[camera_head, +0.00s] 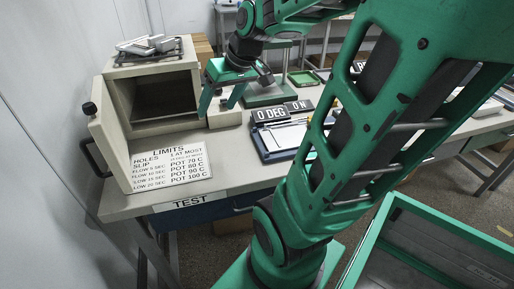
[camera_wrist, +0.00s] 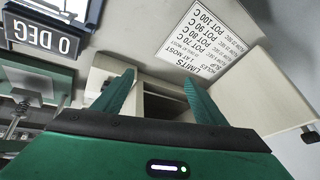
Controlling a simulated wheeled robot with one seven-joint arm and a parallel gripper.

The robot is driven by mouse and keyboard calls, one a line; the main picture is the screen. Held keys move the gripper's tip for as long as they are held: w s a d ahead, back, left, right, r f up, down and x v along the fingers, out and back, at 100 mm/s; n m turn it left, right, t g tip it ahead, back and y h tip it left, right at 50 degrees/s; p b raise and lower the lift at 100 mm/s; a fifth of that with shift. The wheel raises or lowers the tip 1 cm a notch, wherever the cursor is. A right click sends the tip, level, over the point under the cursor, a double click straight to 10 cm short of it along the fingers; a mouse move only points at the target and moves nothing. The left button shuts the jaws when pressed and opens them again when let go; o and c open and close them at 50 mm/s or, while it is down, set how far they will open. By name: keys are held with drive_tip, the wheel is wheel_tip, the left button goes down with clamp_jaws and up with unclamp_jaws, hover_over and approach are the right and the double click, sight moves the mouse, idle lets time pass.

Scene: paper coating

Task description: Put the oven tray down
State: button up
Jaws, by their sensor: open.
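A dark, flat rack, which looks like the oven tray (camera_head: 148,56), lies on top of the oven with several pale blocks on it. The beige oven (camera_head: 118,71) stands at the back left of the bench. Its door (camera_head: 107,139) is swung open to the left, and the dark cavity (camera_head: 165,98) looks empty. My gripper (camera_head: 222,101) is in front of the oven's right side, above the bench. In the wrist view my gripper (camera_wrist: 160,78) has its green fingers spread, with nothing between them. The oven opening (camera_wrist: 160,102) shows between and beyond the fingers.
A white LIMITS sheet (camera_head: 170,166) lies on the bench before the oven. A blue-framed board (camera_head: 283,137) with 0 DEG and ON signs is to its right. A green-edged bin (camera_head: 385,214) stands at front right. Bare bench (camera_head: 232,160) lies between sheet and board.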

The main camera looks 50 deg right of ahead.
drive_tip(key=s+a+f+m+g, duration=0.1)
drive_tip(key=s+f+m+g, duration=0.1)
drive_tip(key=s, duration=0.6)
drive_tip(key=s+a+f+m+g, duration=0.1)
drive_tip(key=s+f+m+g, duration=0.1)
drive_tip(key=s, duration=0.7)
wheel_tip(320, 180, down, 2)
drive_tip(key=shift+a+f+g+h, duration=0.1)
drive_tip(key=shift+a+g+h, duration=0.2)
drive_tip(key=shift+g, duration=0.6)
drive_tip(key=shift+w+f, duration=0.2)
drive_tip(key=shift+w, duration=0.5)
